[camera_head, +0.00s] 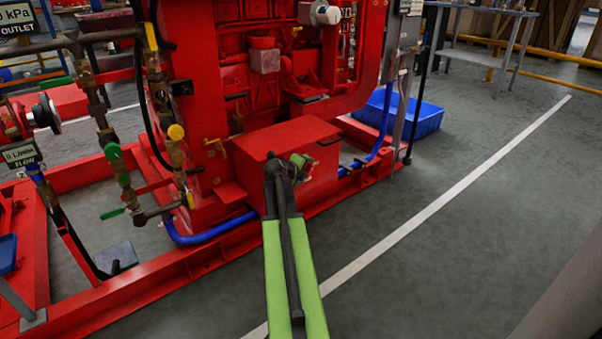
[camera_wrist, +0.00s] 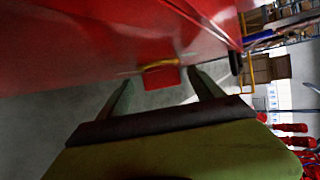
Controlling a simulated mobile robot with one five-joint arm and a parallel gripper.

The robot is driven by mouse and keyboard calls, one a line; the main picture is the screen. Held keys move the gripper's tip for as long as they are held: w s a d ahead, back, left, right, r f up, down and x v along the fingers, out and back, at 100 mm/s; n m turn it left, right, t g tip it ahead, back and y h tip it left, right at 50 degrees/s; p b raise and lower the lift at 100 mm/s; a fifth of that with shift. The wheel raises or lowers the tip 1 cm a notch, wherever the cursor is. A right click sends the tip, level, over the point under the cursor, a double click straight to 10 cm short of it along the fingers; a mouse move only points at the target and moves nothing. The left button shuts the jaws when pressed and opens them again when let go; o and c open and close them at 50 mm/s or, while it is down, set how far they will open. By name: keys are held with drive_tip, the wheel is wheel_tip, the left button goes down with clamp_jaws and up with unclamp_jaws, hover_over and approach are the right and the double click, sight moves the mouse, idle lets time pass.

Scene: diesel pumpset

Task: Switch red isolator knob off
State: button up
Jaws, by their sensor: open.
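The red isolator knob (camera_wrist: 166,77) appears in the wrist view as a small red block with a yellow strip at its base, on the lower edge of a large red surface. My gripper (camera_wrist: 160,85) is open, its two dark fingers on either side of the knob in the picture. I cannot tell whether either finger touches it. In the head view my gripper (camera_head: 304,163) is at the front face of a red box (camera_head: 262,146) on the pumpset. The knob cannot be made out there, as my gripper and arm cover that spot.
The red pumpset frame (camera_head: 190,262) and a blue hose (camera_head: 215,233) lie low to the left of my arm. Brass valves and pipes (camera_head: 125,178) stand further left. A blue tub (camera_head: 428,118) is behind at right. The grey floor (camera_head: 480,230) at right is clear.

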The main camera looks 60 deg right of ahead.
drive_tip(key=p+v, duration=0.8)
drive_tip(key=v, duration=0.9)
drive_tip(key=shift+a, duration=0.1)
drive_tip(key=shift+c, duration=0.2)
